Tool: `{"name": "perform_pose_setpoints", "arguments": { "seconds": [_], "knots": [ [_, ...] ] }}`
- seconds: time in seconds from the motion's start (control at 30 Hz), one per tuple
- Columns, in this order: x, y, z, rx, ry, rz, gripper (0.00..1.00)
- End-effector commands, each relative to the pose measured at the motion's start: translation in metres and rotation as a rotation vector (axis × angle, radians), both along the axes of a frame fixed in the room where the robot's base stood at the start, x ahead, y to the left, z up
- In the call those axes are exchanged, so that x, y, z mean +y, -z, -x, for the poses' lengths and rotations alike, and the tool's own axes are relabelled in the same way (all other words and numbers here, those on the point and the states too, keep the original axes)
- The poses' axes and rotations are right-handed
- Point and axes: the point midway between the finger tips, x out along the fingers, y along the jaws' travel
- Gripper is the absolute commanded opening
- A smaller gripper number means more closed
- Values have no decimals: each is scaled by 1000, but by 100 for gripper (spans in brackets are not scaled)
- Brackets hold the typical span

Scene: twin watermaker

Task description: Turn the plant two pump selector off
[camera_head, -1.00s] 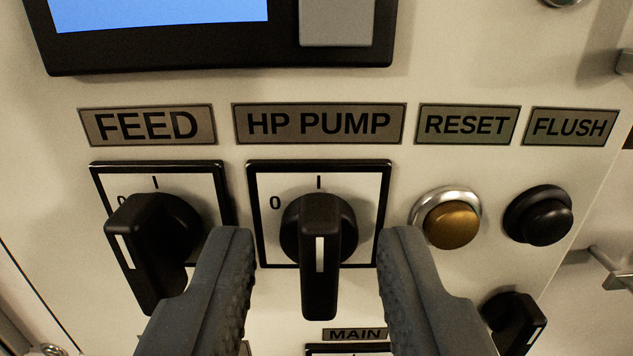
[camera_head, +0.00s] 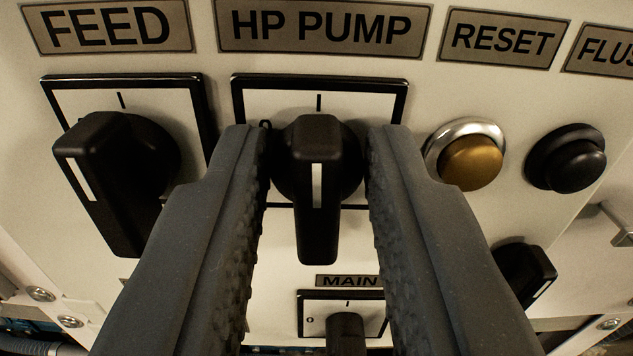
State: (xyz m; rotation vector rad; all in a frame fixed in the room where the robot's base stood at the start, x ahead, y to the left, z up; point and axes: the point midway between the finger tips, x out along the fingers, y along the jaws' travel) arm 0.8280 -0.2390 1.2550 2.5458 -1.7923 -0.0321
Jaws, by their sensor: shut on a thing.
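The HP PUMP selector (camera_head: 318,215) is a black knob with a white stripe, under the HP PUMP label (camera_head: 323,25). Its handle is upright, in line with the vertical mark at the top of its plate. The 0 mark at the plate's left is partly hidden by a finger. My gripper (camera_head: 317,140) has one grey finger on each side of the knob and is shut on it, near its round base. No plant number shows in this view.
An amber RESET button (camera_head: 470,162) and a black FLUSH button (camera_head: 567,160) are on the right. A MAIN switch (camera_head: 345,330) is below, between the fingers. Another black knob (camera_head: 525,270) is at lower right.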

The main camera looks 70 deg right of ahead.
Motion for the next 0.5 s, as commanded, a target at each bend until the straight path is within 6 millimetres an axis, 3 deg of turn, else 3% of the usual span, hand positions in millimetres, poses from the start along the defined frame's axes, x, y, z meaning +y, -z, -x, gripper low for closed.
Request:
{"name": "perform_pose_setpoints", "arguments": {
  "seconds": [0.5],
  "knots": [
    [5, -1, -4, 352, -8, 131, 2]
  ]
}}
